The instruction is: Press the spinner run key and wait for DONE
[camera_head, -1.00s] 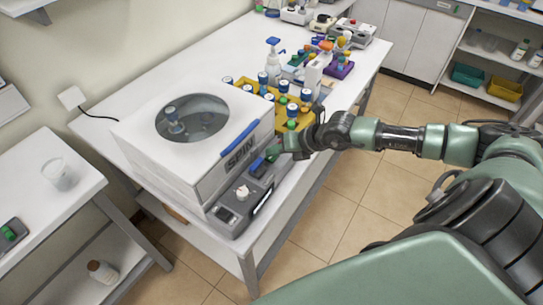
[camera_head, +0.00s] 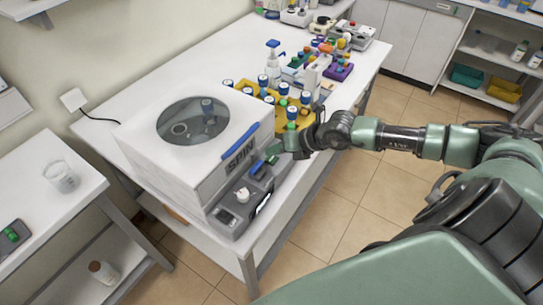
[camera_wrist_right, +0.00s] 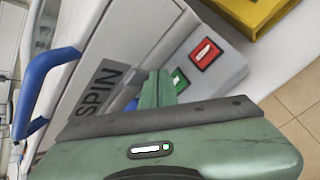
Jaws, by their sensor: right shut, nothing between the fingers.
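The spinner (camera_head: 150,150) is a white box with a round window in its lid, a blue handle (camera_head: 240,140) and a SPIN label. A blue-capped tube (camera_head: 208,108) shows through the window. Its grey front panel bears a small dark display (camera_head: 225,216), too small to read, and a white knob (camera_head: 243,195). In the right wrist view, a green key (camera_wrist_right: 179,80) and a red key (camera_wrist_right: 205,54) show. My right gripper (camera_head: 271,155) is shut and empty at the panel. Its fingertips (camera_wrist_right: 160,82) are beside the green key; I cannot tell whether they touch it.
A yellow rack (camera_head: 301,118) of blue-capped tubes stands just behind my right gripper. A pump bottle (camera_head: 272,62) and other racks stand further back. A side table with a beaker (camera_head: 62,177) is at the left. The floor in front of the bench is clear.

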